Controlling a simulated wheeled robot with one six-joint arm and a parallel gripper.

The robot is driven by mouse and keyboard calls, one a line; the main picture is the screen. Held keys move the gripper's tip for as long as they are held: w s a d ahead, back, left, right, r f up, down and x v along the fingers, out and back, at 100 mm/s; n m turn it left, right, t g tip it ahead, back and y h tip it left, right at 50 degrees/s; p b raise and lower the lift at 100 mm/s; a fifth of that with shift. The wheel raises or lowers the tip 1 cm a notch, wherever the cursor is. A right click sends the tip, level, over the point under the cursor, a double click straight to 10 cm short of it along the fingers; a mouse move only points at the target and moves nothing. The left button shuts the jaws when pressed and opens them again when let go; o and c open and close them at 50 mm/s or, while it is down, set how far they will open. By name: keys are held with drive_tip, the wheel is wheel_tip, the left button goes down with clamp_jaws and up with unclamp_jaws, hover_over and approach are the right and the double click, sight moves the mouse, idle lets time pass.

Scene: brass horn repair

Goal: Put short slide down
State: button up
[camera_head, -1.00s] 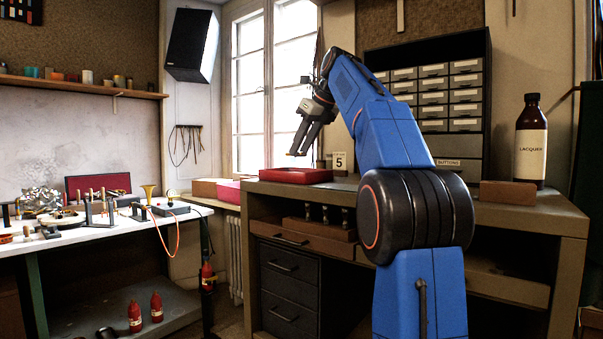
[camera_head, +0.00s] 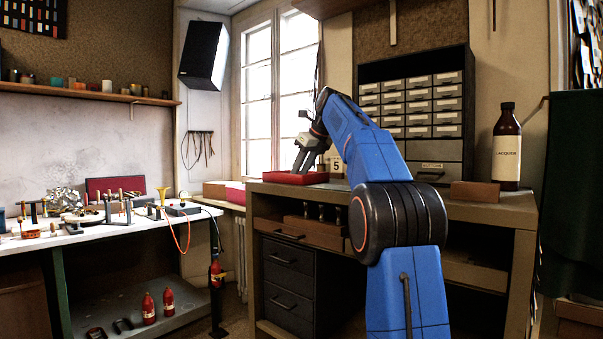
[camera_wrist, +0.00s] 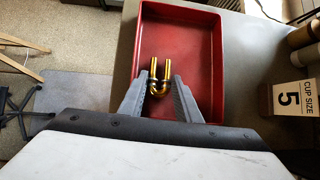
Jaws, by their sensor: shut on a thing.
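The short slide (camera_wrist: 159,77) is a small U-shaped brass tube with two parallel legs. In the wrist view it sits between the fingertips of my gripper (camera_wrist: 160,88), which is shut on it. The red tray (camera_wrist: 209,111) lies right below and around the slide in that view. I cannot tell whether the slide touches the tray floor. In the head view my gripper (camera_head: 302,170) points down at the red tray (camera_head: 320,179) on the bench's left end. The slide is too small to make out there.
A "5" card (camera_wrist: 292,98) stands right of the tray in the wrist view. A lacquer bottle (camera_head: 507,148) and a brown block (camera_head: 475,192) stand on the bench's right. A drawer cabinet (camera_head: 433,110) stands at the back. A white table (camera_head: 90,236) with horn parts is at left.

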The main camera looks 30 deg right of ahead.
drive_tip(key=o, duration=0.9)
drive_tip(key=shift+f, duration=0.1)
drive_tip(key=shift+c, duration=0.2)
drive_tip(key=v, duration=1.2)
